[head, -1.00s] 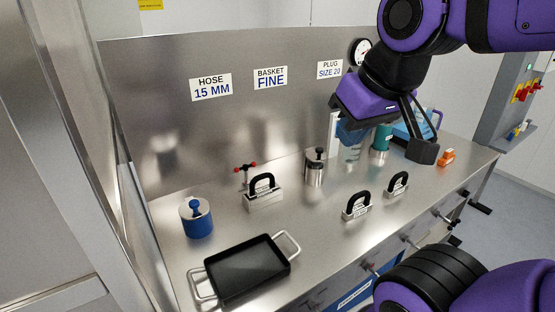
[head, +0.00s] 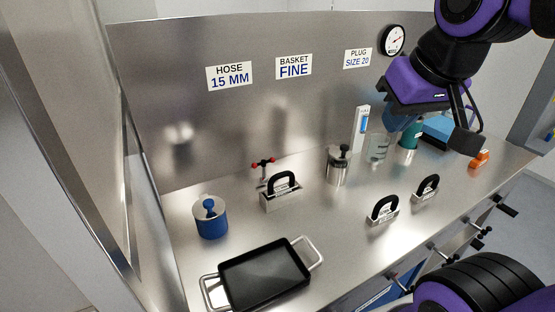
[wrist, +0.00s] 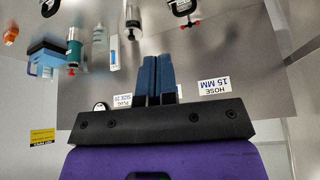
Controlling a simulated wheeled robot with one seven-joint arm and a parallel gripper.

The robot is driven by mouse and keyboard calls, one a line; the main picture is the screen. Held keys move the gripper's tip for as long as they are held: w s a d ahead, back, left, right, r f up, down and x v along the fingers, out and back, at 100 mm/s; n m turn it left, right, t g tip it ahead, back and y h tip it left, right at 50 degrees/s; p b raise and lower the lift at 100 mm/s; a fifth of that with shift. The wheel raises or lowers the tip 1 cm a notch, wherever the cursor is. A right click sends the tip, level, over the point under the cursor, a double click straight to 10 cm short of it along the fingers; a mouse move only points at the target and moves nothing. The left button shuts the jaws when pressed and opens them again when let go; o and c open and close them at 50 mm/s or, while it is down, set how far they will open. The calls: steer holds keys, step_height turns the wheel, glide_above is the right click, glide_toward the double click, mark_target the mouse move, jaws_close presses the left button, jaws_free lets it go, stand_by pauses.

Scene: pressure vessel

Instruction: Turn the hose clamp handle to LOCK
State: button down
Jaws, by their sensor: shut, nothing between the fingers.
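A small T-shaped handle with red ends (head: 264,163) stands at the back of the steel bench, below the HOSE 15 MM label (head: 229,75). It looks like the hose clamp handle, but no LOCK marking can be read. In the wrist view its red end (wrist: 185,25) shows near the top, partly behind a black-handled block. My gripper (head: 393,124) is at the right, raised in front of the back panel, well away from the handle. In the wrist view its blue fingers (wrist: 159,58) are together with nothing between them.
A black-handled block (head: 281,196) stands just in front of the red-ended handle. A blue pot (head: 210,218) and a black tray (head: 265,273) are at the left front. A steel canister (head: 338,170), beaker (head: 377,150) and teal bottle (head: 411,138) stand to the right.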

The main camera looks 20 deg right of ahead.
steer(key=w+a+f+m, duration=0.2)
steer(key=w+f, duration=0.1)
steer(key=w, duration=0.7)
steer(key=m+t+y, duration=0.2)
steer(key=m+y, duration=0.1)
steer(key=m, duration=0.8)
glide_above(273, 162)
steer(key=s+d, duration=0.3)
steer(key=s, duration=0.5)
step_height(273, 162, down, 25)
steer(key=x, duration=0.9)
steer(key=shift+w+f, duration=0.1)
steer(key=shift+w, duration=0.35)
